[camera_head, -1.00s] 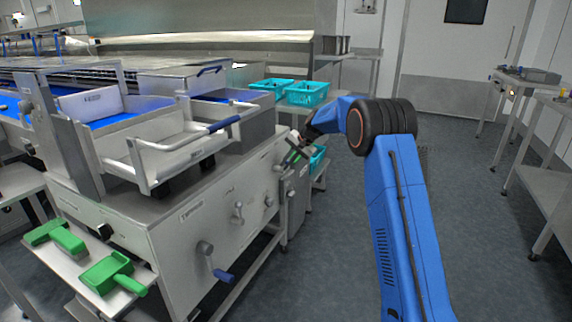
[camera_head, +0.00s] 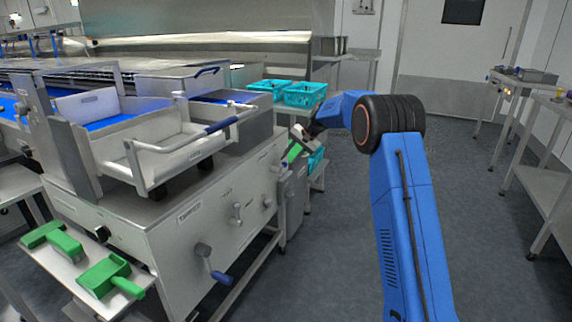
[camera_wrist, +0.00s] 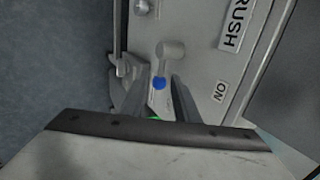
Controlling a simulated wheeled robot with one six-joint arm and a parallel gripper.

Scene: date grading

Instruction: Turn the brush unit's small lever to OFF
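The brush unit's small lever shows in the wrist view as a grey arm on a round pivot (camera_wrist: 171,48), with a blue tip (camera_wrist: 159,82). The blue tip lies between the two fingers of my gripper (camera_wrist: 155,90), which stand apart on either side of it. I cannot tell whether either finger touches the lever. An ON label (camera_wrist: 220,91) sits to the right of the blue tip, below a larger label ending in RUSH (camera_wrist: 237,22). No OFF label is visible. In the head view my gripper (camera_head: 299,143) is small, at the machine's far right end; the lever cannot be made out there.
The steel machine (camera_head: 200,225) carries other levers, one with a blue grip (camera_head: 221,278). Teal baskets (camera_head: 305,94) stand behind my gripper. The floor (camera_head: 335,250) at the right is clear.

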